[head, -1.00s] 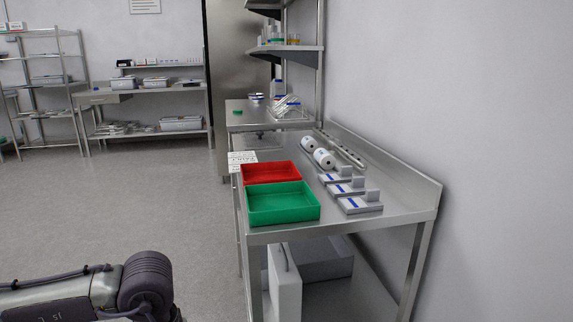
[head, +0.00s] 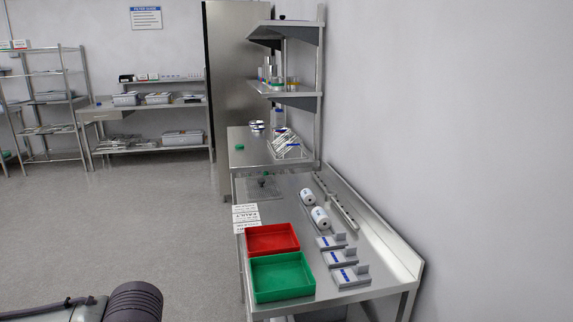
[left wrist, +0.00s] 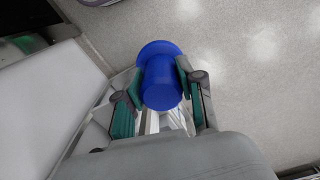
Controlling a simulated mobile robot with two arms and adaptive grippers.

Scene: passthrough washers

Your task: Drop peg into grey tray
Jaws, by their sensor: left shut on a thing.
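A blue peg (left wrist: 162,82) with a wider round flange shows in the left wrist view. My left gripper (left wrist: 160,88) is shut on it, with a green-padded finger on each side. The floor shows behind the peg. In the head view the gripper and peg are out of sight; only part of my left arm shows at the bottom left. I cannot tell which tray is the task's grey one; grey bins (head: 182,138) stand at the back-wall bench. My right gripper is in neither view.
A green tray (head: 283,292) and a red tray (head: 249,247) sit on the near steel bench (head: 375,268). White rolls (head: 320,217) and several grey blocks with blue marks (head: 341,258) lie right of them. The floor (head: 110,215) to the left is clear.

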